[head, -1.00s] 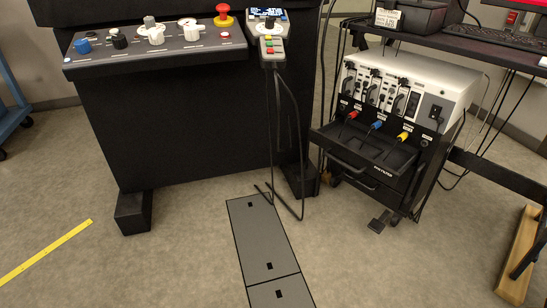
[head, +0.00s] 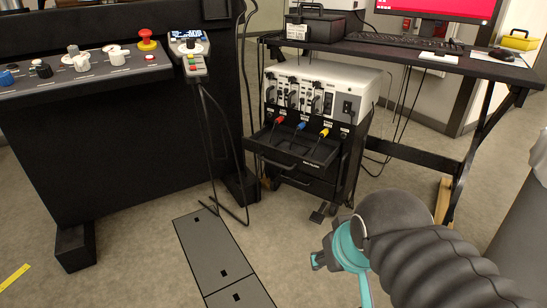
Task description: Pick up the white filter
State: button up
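I cannot make out a white filter anywhere in the head view. My arm, with black ribbed tubing and a teal ring, shows at the lower right. I see no gripper fingers, so whether my gripper is open or holds anything is hidden.
A dark control console (head: 110,150) stands at the left. A black desk (head: 450,62) stands behind at the right. Grey floor plates (head: 215,250) lie in front; open floor surrounds them.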

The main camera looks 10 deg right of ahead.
aim_at(439, 56)
jog(key=u, duration=0.5)
jog(key=k, duration=0.6)
jog(key=u, duration=0.2)
jog(key=i, duration=1.25)
jog(key=z, duration=1.5)
jog(key=i, duration=0.7)
jog(key=z, duration=0.85)
